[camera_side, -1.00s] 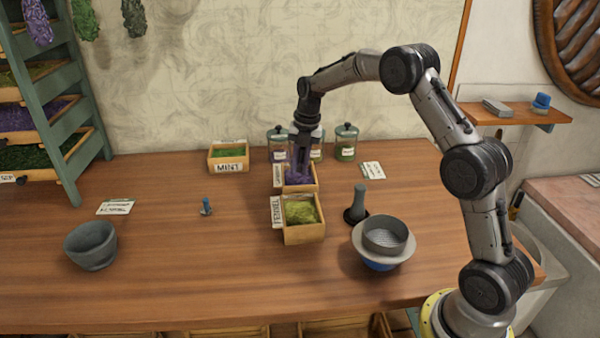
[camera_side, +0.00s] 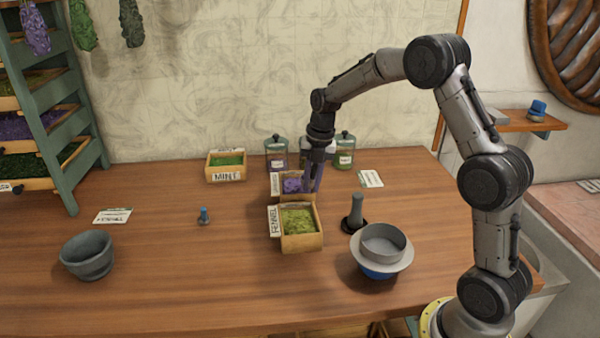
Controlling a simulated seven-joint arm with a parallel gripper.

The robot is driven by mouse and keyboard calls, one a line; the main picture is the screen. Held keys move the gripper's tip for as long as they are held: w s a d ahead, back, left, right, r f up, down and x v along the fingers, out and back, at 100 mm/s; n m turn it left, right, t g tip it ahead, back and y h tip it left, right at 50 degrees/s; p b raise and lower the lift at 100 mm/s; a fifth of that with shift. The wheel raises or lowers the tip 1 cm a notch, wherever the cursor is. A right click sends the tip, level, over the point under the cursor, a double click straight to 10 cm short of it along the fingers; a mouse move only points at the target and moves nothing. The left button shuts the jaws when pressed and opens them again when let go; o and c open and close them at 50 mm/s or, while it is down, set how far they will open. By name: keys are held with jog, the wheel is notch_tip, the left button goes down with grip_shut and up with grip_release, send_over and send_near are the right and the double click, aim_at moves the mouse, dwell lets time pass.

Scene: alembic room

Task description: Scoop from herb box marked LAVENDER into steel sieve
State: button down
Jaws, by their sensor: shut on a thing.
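The lavender box (camera_side: 298,196) is a small wooden box with purple herb (camera_side: 291,185) in it. It stands behind the fennel box, its upright label seen edge-on at the left. My gripper (camera_side: 312,183) points down at the right side of the lavender box, slightly tilted. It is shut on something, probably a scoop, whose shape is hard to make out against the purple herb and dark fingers. The steel sieve (camera_side: 383,244) is a round grey pan on a wide pale rim over a blue base, at the front right. It looks empty.
The fennel box (camera_side: 302,243) stands just in front. A dark pestle-like tool (camera_side: 356,212) stands between it and the sieve. Glass jars (camera_side: 345,152) stand behind, the mint box (camera_side: 227,168) at the back left. A grey mortar (camera_side: 88,256) is far left; the front middle is clear.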

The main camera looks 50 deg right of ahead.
jog(key=s+a+r+g+y, duration=0.1)
jog(key=s+g, duration=0.5)
jog(key=s, duration=0.6)
jog(key=s+a+r+g+y, duration=0.2)
jog(key=s+a+r+g, duration=0.2)
jog(key=s, duration=0.8)
jog(key=shift+a+m+g, duration=0.4)
jog(key=shift+a+g, duration=0.7)
jog(key=shift+r, duration=0.1)
dwell(0.3)
notch_tip(320, 180, up, 3)
jog(key=t+h, duration=0.1)
jog(key=t, duration=0.5)
jog(key=t+h, duration=0.2)
jog(key=t, duration=0.4)
jog(key=shift+n, duration=0.3)
dwell(0.3)
